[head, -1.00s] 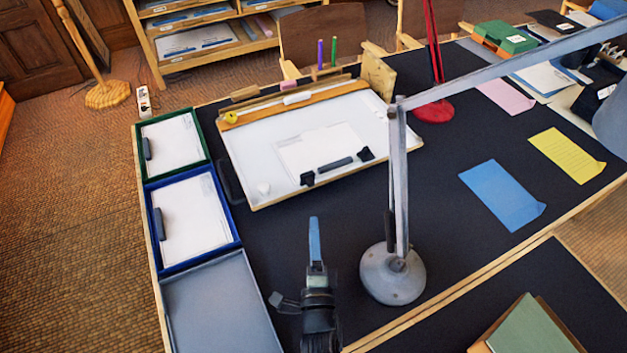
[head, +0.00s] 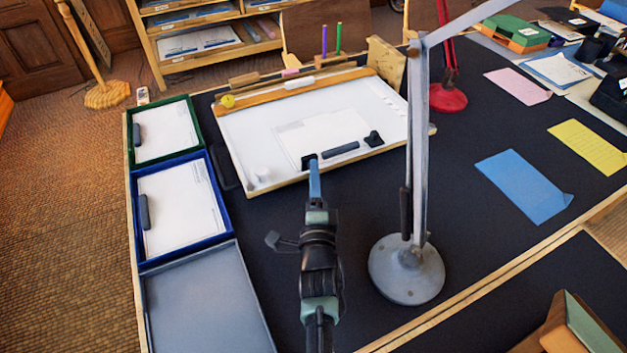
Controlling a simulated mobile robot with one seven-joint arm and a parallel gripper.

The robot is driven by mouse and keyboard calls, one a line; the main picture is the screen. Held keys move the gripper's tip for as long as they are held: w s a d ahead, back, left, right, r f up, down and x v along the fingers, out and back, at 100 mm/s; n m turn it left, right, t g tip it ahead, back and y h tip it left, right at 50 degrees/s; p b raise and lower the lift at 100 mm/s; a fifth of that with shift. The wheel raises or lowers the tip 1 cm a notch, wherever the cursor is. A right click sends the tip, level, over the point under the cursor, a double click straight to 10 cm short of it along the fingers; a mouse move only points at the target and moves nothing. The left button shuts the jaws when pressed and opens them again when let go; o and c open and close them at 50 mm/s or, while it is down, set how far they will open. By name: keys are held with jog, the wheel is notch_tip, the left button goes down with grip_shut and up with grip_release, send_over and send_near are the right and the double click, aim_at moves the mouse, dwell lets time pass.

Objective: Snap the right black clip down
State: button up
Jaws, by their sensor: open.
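The white drafting board (head: 250,140) lies tilted on the dark desk, with a paper sheet (head: 320,128) on it. The right black clip (head: 374,138) sits at the board's near edge, right of a dark bar (head: 341,150).
A grey lamp base (head: 406,268) and its upright post (head: 418,150) stand just right of my arm. Green, blue and grey trays (head: 205,300) line the left side. Blue (head: 524,186) and yellow papers lie right; the desk between lamp and board is clear.

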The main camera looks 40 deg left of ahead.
jog(key=shift+w+a, duration=0.3)
jog(key=shift+r, duration=0.1)
grip_shut()
